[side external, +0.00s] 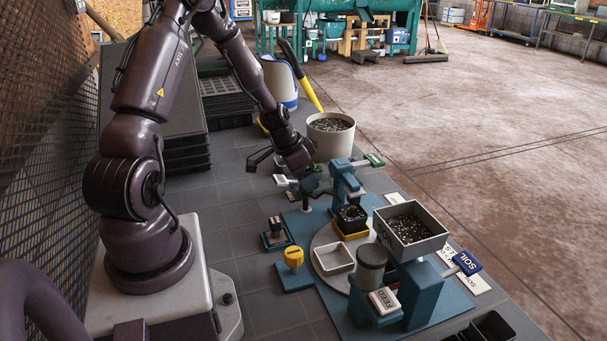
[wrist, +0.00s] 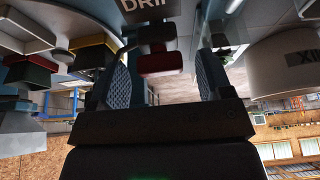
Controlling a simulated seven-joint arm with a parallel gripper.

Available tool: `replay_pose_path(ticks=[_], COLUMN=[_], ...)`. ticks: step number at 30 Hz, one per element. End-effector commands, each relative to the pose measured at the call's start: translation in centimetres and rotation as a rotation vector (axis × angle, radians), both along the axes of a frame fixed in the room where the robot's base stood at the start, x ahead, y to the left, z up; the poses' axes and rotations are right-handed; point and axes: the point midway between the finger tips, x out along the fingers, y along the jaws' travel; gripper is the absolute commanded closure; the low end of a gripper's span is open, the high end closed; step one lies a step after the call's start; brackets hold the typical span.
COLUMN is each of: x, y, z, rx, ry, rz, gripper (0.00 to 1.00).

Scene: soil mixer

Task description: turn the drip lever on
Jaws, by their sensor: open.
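In the wrist view, a plate (wrist: 146,6) marked DRIP shows at the top edge. Below it, a dark red lever handle (wrist: 160,62) stands between the two fingers of my gripper (wrist: 163,72). The fingers are apart, with a gap visible on each side of the handle, so they do not look closed on it. In the side view, my gripper (side external: 312,187) is low over the far left part of the teal base, beside a teal post (side external: 347,182). The red handle is hidden there behind my gripper and arm.
A green-tipped lever (side external: 374,160) sticks out just right of the gripper. A turntable (side external: 325,236) with small pots, a soil bin (side external: 409,230), a SOIL lever (side external: 467,262) and a yellow knob (side external: 293,257) stand nearer. A filled bucket (side external: 331,140) stands behind.

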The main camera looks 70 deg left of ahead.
Motion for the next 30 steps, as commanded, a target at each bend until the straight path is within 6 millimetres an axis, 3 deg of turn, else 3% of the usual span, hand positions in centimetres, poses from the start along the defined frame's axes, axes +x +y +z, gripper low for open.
replay_pose_path(ticks=[8,21,30], x=[-0.9,-4.2,-5.0], y=[0.1,0.0,-0.1], z=[2.2,10.2,12.0], rx=[0.004,0.004,0.0], ry=[-0.002,-0.002,0.0], rz=[0.001,0.002,0.0], gripper=[0.28,0.28,0.28])
